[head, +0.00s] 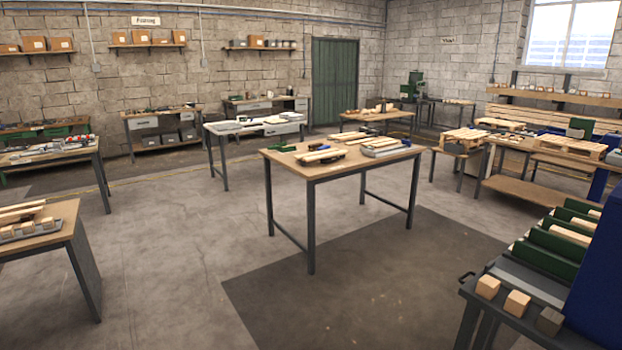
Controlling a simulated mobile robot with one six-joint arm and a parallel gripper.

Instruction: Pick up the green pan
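I cannot make out a thing that is clearly a green pan. A small green object (283,148) lies at the left back edge of the middle workbench (310,170); it is too small to tell what it is. A dark green block-like object (579,128) stands on the pallet bench at the right. My gripper is not in view, so its state does not show.
Wooden slats (319,155) and a grey tray (386,149) lie on the middle workbench. Another bench (50,240) stands left. Floor between them is clear.

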